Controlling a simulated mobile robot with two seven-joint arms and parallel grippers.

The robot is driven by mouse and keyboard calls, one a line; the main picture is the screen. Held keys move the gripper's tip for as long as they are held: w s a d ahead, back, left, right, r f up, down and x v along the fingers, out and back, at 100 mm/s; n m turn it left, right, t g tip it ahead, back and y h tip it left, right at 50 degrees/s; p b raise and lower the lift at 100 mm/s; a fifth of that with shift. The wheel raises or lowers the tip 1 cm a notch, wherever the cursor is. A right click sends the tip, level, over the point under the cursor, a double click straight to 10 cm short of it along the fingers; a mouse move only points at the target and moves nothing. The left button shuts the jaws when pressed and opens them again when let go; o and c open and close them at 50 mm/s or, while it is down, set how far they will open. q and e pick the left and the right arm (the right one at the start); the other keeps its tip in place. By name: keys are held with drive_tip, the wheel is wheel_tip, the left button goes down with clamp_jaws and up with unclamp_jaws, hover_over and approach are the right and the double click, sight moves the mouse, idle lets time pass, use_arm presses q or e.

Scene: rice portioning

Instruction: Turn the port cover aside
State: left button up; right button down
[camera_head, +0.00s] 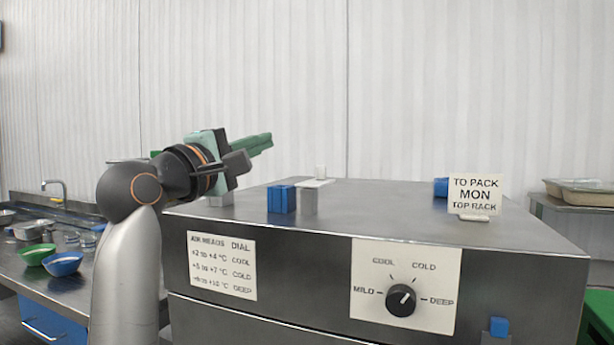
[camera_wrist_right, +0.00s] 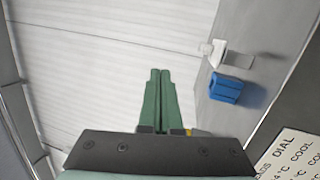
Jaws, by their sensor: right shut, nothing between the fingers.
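A flat pale plate with a small upright tab (camera_head: 314,183), which looks like the port cover, lies on top of the steel cabinet (camera_head: 400,212), near its back left. A pale tab and plate also show in the right wrist view (camera_wrist_right: 219,52). My right gripper (camera_head: 268,141) has green fingers, shut and empty, raised above the cabinet's left back and apart from the plate. My left gripper is not in view.
A sign (camera_head: 474,196) and another blue piece (camera_head: 440,187) stand on the cabinet's right. The front carries a dial (camera_head: 400,300) and a label (camera_head: 222,266). Green (camera_head: 35,254) and blue (camera_head: 63,263) bowls sit on the left counter. The cabinet top's middle is clear.

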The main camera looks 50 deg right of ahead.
sight(306, 182)
wheel_tip(306, 182, down, 5)
drive_tip(key=w+t+y, duration=0.1)
drive_tip(key=t+y, duration=0.1)
drive_tip(key=y, duration=0.1)
drive_tip(key=shift+n, duration=0.3)
drive_tip(key=p+x, duration=0.1)
drive_tip(key=x, duration=1)
drive_tip(key=shift+d+f+p, duration=0.1)
drive_tip(key=shift+p, duration=0.25)
drive_tip(key=shift+s+d, duration=0.7)
drive_tip(key=shift+d, duration=0.3)
drive_tip(key=shift+s+d+f, duration=0.1)
drive_tip(key=shift+s+d, duration=0.15)
drive_tip(key=shift+d, duration=0.15)
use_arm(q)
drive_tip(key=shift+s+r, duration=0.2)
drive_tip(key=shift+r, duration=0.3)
use_arm(e)
drive_tip(key=shift+d, duration=0.15)
